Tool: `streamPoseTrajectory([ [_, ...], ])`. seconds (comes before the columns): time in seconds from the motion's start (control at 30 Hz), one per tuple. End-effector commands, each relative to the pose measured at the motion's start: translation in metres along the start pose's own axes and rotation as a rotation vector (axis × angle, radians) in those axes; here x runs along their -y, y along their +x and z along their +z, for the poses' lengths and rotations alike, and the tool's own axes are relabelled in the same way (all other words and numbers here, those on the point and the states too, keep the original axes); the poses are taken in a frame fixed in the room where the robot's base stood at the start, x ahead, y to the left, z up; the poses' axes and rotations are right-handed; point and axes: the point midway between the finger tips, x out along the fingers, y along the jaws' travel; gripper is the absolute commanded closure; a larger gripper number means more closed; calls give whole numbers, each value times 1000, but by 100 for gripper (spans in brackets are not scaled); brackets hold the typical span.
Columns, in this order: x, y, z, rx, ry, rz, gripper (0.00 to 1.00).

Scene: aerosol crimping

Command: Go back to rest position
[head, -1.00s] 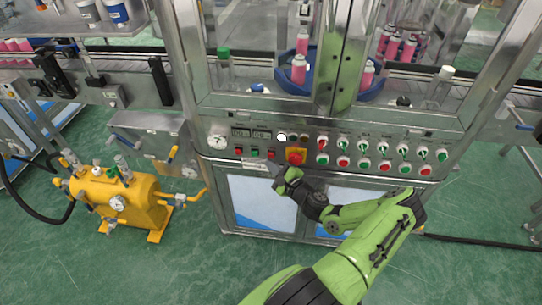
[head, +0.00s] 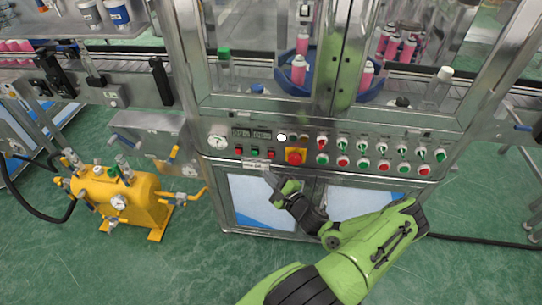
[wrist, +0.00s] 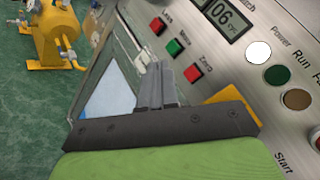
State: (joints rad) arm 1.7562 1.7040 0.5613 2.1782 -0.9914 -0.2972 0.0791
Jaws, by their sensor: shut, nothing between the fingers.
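My gripper (head: 270,180) is shut and empty in the head view. It is just below the control panel (head: 398,146) of the crimping machine, in front of the upper part of its lower doors. My green arm (head: 370,245) reaches up to it from the bottom of the picture. In the wrist view the shut fingers (wrist: 158,88) point at the panel's lower left, below the red and green buttons and a digital display (wrist: 222,14). Whether the fingertips touch the panel cannot be told.
A yellow pump unit (head: 118,198) with gauges and hoses stands on the green floor to the left. A red emergency button (head: 295,156) on a yellow base is close above my gripper. Pink cans (head: 299,70) stand behind the glass doors. Open floor (head: 200,270) lies at the lower left.

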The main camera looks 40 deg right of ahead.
Motion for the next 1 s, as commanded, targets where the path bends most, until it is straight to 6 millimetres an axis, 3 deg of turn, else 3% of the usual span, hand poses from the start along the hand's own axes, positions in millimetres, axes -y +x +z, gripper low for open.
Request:
streamPoseTrajectory([
  [0.37,0,0,0,1,-1,1,100],
  [0.47,-2,4,14,42,-56,54,100],
  [0.63,-27,11,91,290,-387,390,100],
  [0.8,-48,-9,158,531,-767,750,100],
  [1.0,-36,-47,221,701,-1207,1082,100],
])
